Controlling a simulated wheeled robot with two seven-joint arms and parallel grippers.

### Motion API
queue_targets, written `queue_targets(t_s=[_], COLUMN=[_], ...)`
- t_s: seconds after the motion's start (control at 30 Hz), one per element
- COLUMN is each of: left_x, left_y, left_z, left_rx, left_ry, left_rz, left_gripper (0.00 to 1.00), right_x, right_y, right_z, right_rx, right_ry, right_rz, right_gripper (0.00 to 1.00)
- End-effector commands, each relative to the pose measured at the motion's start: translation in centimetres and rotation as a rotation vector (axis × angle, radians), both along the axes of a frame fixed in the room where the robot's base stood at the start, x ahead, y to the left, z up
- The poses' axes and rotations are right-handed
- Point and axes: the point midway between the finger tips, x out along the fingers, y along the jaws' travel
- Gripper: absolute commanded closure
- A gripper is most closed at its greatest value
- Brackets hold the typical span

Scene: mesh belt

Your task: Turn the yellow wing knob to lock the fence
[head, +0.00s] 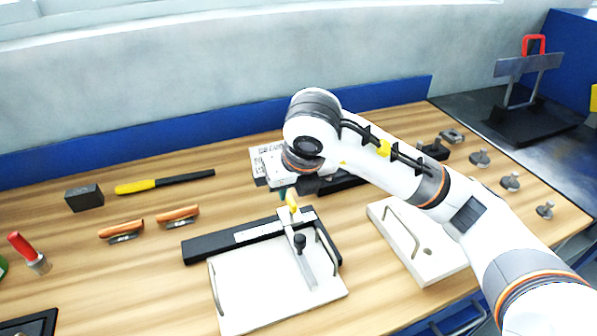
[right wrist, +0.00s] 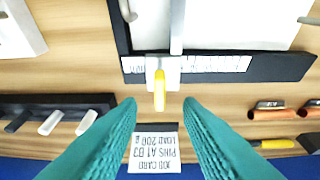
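The yellow wing knob (head: 292,200) sits on a grey block where the fence (head: 228,238), a black bar with a white scale, crosses the pale board (head: 260,299). In the right wrist view the yellow knob (right wrist: 159,90) shows upright in the picture, between and a little beyond my teal fingertips. The black fence (right wrist: 285,68) runs across behind it. My right gripper (right wrist: 159,103) is open, its fingers apart on either side of the knob's line, and I see no contact. In the head view my right wrist hides most of the gripper. My left gripper is not in view.
A white label card (right wrist: 152,152) lies below the fingers in the wrist view. A second pale board (head: 418,240) with handles is right of the fence board. Orange-handled tools (head: 177,215), a yellow-handled file (head: 135,187) and a dark block (head: 84,197) lie to the left.

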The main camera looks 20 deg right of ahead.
Motion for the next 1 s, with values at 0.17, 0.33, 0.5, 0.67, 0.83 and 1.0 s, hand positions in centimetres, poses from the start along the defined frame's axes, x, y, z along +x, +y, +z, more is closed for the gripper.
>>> queue_targets(t_s=[0.17,0.33,0.5,0.67,0.83,1.0], left_x=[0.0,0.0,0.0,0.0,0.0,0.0], left_y=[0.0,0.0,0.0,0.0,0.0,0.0], left_z=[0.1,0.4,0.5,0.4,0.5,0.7], left_rx=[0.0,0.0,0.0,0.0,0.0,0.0], left_ry=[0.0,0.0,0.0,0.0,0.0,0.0], left_rz=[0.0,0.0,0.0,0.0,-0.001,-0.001], left_gripper=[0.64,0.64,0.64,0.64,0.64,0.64], right_x=[-1.5,-2.5,-3.0,-3.1,-3.0,-3.0], right_y=[-0.1,-0.1,-0.1,-0.1,-0.1,-0.1], right_z=[4.0,6.3,7.3,7.3,7.3,7.6], right_rx=[-0.002,-0.002,0.0,0.0,0.0,0.0], right_ry=[-0.008,-0.005,-0.002,0.0,0.0,0.0], right_rz=[0.001,-0.001,0.001,0.001,0.0,0.0], right_gripper=[0.67,0.67,0.67,0.67,0.67,0.67])
